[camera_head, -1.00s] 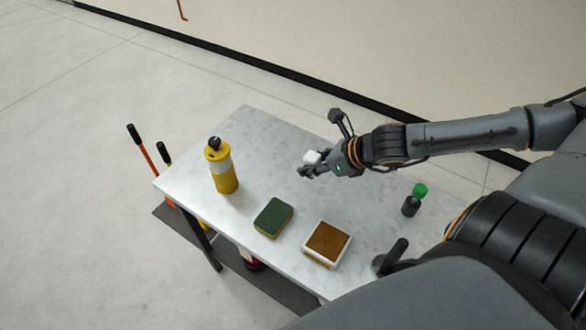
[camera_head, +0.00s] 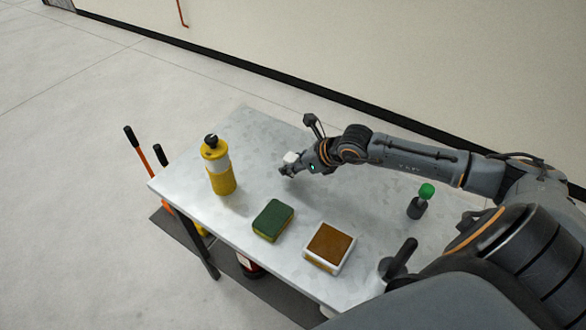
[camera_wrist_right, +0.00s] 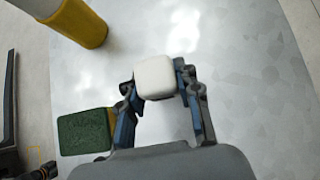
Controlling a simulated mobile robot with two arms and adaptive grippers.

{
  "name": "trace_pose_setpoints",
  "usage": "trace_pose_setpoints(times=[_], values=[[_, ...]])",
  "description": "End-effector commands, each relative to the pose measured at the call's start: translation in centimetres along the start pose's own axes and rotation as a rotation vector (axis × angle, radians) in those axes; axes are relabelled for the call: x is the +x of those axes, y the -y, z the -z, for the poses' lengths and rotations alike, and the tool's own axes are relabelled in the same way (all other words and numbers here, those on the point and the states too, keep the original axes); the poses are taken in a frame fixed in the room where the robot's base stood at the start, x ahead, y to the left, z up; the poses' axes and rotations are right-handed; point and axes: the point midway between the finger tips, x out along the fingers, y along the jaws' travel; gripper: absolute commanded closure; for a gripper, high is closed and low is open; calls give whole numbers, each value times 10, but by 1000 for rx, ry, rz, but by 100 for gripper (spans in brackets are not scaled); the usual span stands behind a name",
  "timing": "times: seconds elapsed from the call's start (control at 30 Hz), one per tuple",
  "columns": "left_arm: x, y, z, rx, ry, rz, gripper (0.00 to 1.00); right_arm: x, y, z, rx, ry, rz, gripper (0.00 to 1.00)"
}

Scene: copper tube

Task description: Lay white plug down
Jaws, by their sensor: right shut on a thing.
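The white plug (camera_head: 291,157) is a small rounded white block held at the tips of my right gripper (camera_head: 290,170), over the far middle part of the metal table. In the right wrist view the white plug (camera_wrist_right: 155,77) sits between the two fingers of the right gripper (camera_wrist_right: 157,92), which touch its sides. I cannot tell whether its underside touches the tabletop. My left gripper is not in view.
On the table (camera_head: 262,140) stand a yellow bottle (camera_head: 219,172) to the left, a green sponge (camera_head: 272,220), a white tray with a brown top (camera_head: 328,247), and a dark green-capped bottle (camera_head: 420,202). The tabletop behind the sponge is clear.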

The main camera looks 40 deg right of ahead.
Motion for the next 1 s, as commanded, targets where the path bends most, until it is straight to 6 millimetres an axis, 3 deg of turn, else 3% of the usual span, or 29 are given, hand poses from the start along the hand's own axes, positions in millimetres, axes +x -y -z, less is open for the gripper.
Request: trace_pose_setpoints(times=[0.13, 0.53, 0.57, 0.67, 1.0], values=[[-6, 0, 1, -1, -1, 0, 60, 12, 0, 14, 2, -4, 0, 99], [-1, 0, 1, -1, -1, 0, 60, 18, 0, 20, 1, -3, 0, 99], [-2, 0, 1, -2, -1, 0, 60, 17, 0, 19, 1, -3, 0, 63], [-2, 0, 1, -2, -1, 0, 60, 16, 0, 19, 1, -4, 0, 44], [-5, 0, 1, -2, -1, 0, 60, 14, 0, 17, 1, -3, 0, 44]])
